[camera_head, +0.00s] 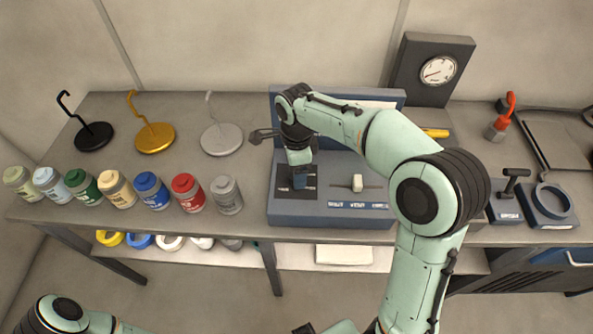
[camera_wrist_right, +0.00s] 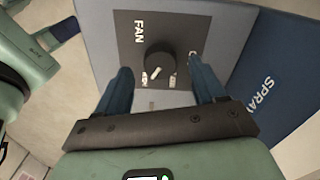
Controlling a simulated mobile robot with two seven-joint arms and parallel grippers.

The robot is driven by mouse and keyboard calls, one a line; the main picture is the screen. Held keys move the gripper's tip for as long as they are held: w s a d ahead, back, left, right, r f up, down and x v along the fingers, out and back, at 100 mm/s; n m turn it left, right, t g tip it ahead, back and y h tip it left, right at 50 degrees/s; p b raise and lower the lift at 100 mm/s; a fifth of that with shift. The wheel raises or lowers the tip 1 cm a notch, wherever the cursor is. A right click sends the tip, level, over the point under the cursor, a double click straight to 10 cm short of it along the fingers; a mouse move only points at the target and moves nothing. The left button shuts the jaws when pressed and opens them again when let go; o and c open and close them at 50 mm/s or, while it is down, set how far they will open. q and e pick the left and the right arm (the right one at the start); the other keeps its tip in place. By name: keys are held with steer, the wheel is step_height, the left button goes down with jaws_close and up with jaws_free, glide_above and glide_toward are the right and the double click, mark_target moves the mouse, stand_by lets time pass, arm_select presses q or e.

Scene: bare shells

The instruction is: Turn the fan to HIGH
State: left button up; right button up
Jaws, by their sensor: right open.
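The fan knob (camera_wrist_right: 160,65) is a round black dial with a white pointer mark on a dark plate (camera_wrist_right: 128,52) lettered FAN in the right wrist view. The mark slants on the knob's near side; small white labels beside it are too small to read. My right gripper (camera_wrist_right: 161,68) is open, with one blue finger on each side of the knob and no clear contact. In the head view the right gripper (camera_head: 299,180) is over the left part of the grey control console (camera_head: 330,217) and largely hides the knob. My left gripper is out of view.
A white slider (camera_head: 357,183) is right of the knob on the console. Several paint jars (camera_head: 187,193) stand to the left, with hook stands (camera_head: 155,137) behind them. A gauge box (camera_head: 438,70) stands behind right. A blue SPRAY label panel (camera_wrist_right: 268,92) is beside the fan plate.

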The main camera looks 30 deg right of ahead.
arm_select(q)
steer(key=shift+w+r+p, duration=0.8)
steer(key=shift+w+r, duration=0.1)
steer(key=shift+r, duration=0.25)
arm_select(e)
step_height(320, 180, up, 11)
steer(key=shift+r, duration=0.15)
